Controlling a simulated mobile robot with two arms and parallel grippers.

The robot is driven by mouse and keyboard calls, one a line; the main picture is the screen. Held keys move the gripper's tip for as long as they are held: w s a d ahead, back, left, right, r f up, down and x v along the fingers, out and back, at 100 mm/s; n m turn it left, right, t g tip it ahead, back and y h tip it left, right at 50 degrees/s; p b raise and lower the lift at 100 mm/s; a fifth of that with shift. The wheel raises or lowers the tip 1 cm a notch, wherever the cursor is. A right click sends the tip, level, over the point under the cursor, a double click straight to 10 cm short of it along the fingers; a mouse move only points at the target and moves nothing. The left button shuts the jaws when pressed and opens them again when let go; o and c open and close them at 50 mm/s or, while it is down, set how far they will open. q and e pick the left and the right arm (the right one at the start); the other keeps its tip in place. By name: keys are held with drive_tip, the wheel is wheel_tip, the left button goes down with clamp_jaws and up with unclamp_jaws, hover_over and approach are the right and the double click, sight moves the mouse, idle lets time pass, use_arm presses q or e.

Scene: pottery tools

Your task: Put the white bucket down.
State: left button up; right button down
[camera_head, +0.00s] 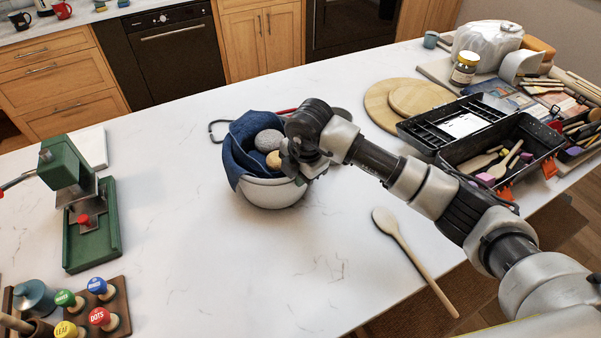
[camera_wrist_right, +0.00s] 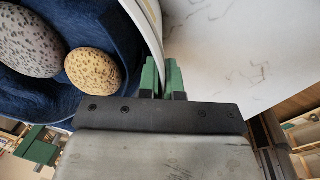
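The white bucket (camera_head: 268,194) is upright over the middle of the white counter. I cannot tell whether its base touches the counter. A dark blue cloth (camera_head: 241,150) lines it and hangs over its left rim. A grey speckled stone (camera_head: 265,148) and a smaller tan stone (camera_head: 274,160) lie in it. My right gripper (camera_head: 303,172) is at the bucket's right rim. In the right wrist view, its green fingertips (camera_wrist_right: 161,78) are close together with the bucket's white wall (camera_wrist_right: 149,32) between them. My left gripper is not in view.
A wooden spoon (camera_head: 412,258) lies right of the bucket. A black toolbox (camera_head: 490,145) and round wooden boards (camera_head: 408,102) are farther right. A green press (camera_head: 90,215) and a rack of coloured stamps (camera_head: 120,295) stand left. The counter between press and bucket is clear.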

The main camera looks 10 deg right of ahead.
drive_tip(key=shift+f, duration=0.1)
drive_tip(key=c, duration=1.3)
unclamp_jaws()
wheel_tip(320, 180, up, 12)
drive_tip(key=s+d+b, duration=0.1)
drive_tip(key=b, duration=0.2)
drive_tip(key=shift+s+b, duration=0.25)
drive_tip(key=shift+b, duration=0.1)
